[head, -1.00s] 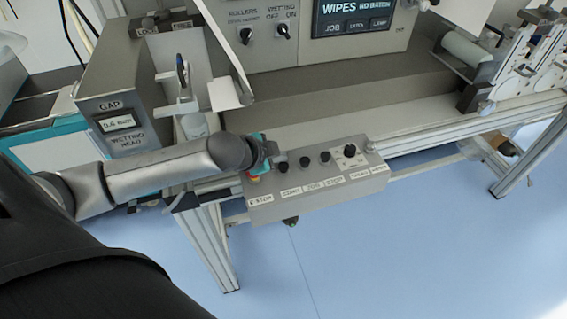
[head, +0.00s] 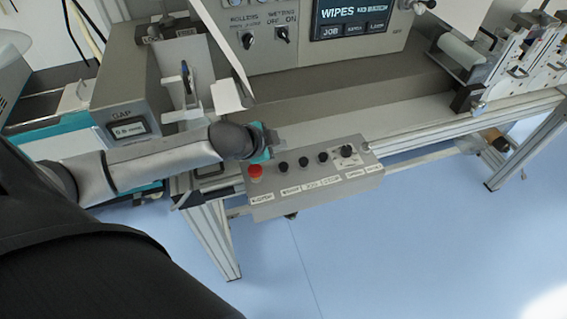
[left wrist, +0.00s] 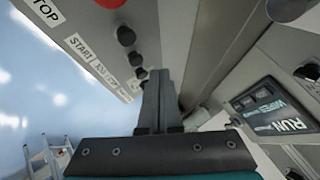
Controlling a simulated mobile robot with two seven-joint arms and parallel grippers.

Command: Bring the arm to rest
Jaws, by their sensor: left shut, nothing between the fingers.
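My left gripper (head: 272,140) is shut and empty. In the head view it hangs just behind the back edge of the grey control box (head: 318,190), above the machine's front ledge. In the left wrist view its dark fingers (left wrist: 157,98) lie together, with nothing between them, beside the row of black buttons (left wrist: 126,36). I see no contact with the buttons, though the exact gap is hard to judge. My right gripper is not in view.
The box carries a red stop button (head: 255,172) and several black knobs. Behind stand the machine panel with its screen (head: 350,18) and the gap unit (head: 125,125). An upright sheet (head: 226,97) stands close above my arm. Blue floor (head: 400,240) is clear in front.

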